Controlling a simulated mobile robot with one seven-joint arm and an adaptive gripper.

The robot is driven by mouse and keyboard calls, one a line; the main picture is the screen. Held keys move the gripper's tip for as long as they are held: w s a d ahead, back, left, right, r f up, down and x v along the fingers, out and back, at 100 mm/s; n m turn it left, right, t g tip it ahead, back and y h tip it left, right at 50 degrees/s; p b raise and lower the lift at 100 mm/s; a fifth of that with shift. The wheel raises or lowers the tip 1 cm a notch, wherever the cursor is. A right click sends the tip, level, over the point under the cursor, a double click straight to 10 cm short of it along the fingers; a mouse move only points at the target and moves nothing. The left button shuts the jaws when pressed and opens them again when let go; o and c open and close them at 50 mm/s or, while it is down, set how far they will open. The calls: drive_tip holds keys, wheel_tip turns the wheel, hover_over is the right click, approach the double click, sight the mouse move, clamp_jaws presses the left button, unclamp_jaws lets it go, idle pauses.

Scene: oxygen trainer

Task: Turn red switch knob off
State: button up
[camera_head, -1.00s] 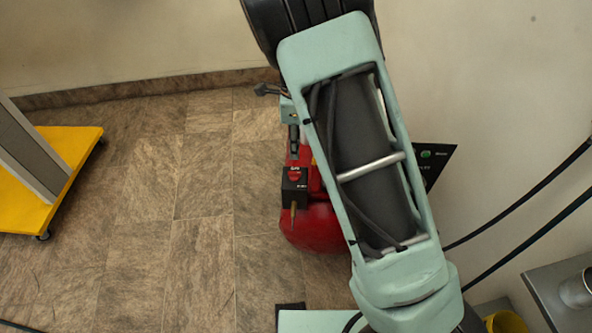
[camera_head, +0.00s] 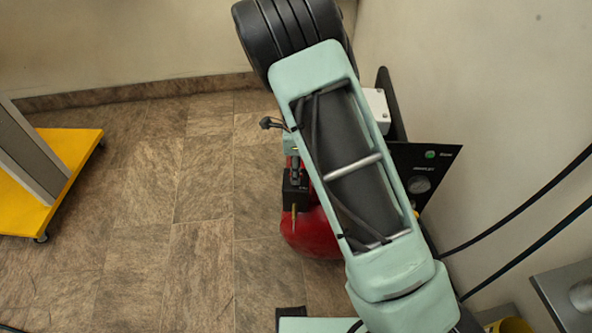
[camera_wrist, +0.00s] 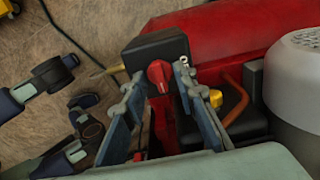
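The red switch knob (camera_wrist: 160,76) is on the front of a black switch box (camera_wrist: 150,48) in the wrist view. My gripper (camera_wrist: 158,84) is open, with one finger left of the knob and one right of it. I cannot tell whether either finger touches it. In the head view the black box (camera_head: 290,202) sits by the red tank (camera_head: 318,238). My gripper (camera_head: 295,176) is over the box there and hides the knob.
The red tank (camera_wrist: 235,28), a yellow knob (camera_wrist: 215,98) and a pale cylinder (camera_wrist: 298,75) are close on the right. A black panel (camera_head: 432,165) with a gauge stands near the wall. A yellow cart (camera_head: 75,145) is at left; floor between is clear.

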clamp_jaws()
drive_tip(key=shift+n, duration=0.3)
drive_tip(key=n, duration=0.2)
drive_tip(key=shift+r+n+p, duration=0.1)
drive_tip(key=shift+n+p, duration=0.25)
drive_tip(key=shift+n, duration=0.05)
drive_tip(key=n, duration=1)
drive_tip(key=shift+n, duration=2.2)
unclamp_jaws()
